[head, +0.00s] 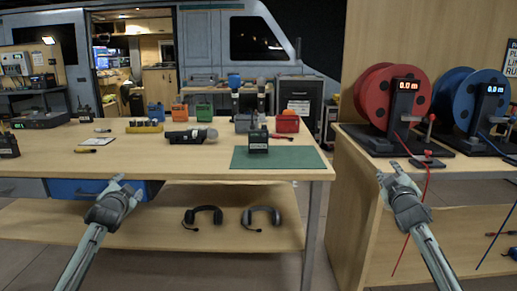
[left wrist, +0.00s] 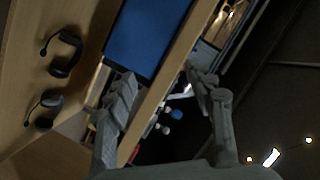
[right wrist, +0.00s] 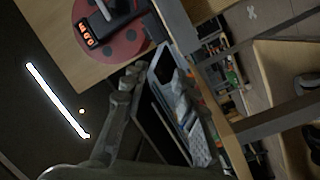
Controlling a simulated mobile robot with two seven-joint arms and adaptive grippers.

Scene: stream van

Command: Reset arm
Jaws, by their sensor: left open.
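My left gripper (head: 127,188) is in front of the wooden table's front edge, before the blue drawer front (head: 95,189). Its fingers are apart and empty, as the left wrist view (left wrist: 163,80) also shows. My right gripper (head: 389,173) is in front of the right-hand bench, low and to the front of the red reel (head: 372,97). Its fingers are apart with nothing held between them; they also show in the right wrist view (right wrist: 158,80). Both arms reach forward from the bottom of the head view, and neither gripper visibly touches anything.
A blue reel (head: 462,96) stands right of the red one. Floor shows between the benches.

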